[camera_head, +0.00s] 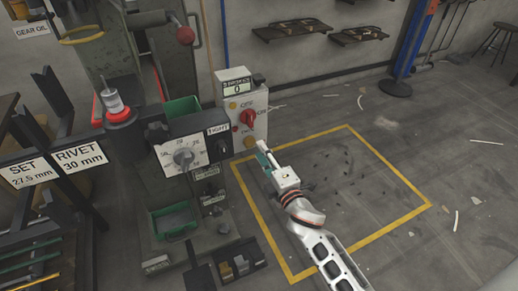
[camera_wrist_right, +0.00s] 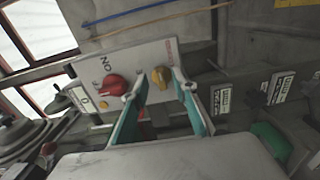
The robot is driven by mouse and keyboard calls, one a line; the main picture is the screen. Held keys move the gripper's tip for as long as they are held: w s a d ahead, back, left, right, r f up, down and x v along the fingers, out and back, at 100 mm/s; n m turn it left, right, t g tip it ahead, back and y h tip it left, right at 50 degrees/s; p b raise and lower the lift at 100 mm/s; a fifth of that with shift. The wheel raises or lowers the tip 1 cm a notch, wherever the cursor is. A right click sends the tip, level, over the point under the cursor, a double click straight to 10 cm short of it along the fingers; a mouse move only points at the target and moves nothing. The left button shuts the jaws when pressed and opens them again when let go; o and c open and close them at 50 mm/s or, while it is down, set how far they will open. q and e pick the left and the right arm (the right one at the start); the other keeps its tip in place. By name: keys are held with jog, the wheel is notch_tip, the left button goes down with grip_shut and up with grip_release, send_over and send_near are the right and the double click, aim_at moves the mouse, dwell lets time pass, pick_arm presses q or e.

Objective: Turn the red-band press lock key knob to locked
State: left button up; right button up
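The red-band press has a red ring (camera_head: 120,116) round its ram at the left of the head view. Its pale control box (camera_head: 238,92) carries a red rotary knob (camera_head: 248,118) and a yellow knob below it, which shows clearly in the right wrist view (camera_wrist_right: 161,77). I take the yellow one to be the lock key knob; the small lettering beside it is unreadable. My right gripper (camera_head: 264,160) is in front of the box's lower part. In the wrist view its teal fingers (camera_wrist_right: 158,90) are apart, with the yellow knob seen between their tips; contact is unclear. My left gripper is out of view.
A dial box (camera_head: 184,150) sits left of the control box. A yellow-lined floor area (camera_head: 390,228) lies open to the right. The red knob (camera_wrist_right: 114,85) is close beside one finger.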

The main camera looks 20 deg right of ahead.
jog(key=s, duration=0.9)
jog(key=shift+d, duration=0.15)
jog(key=shift+s, duration=0.1)
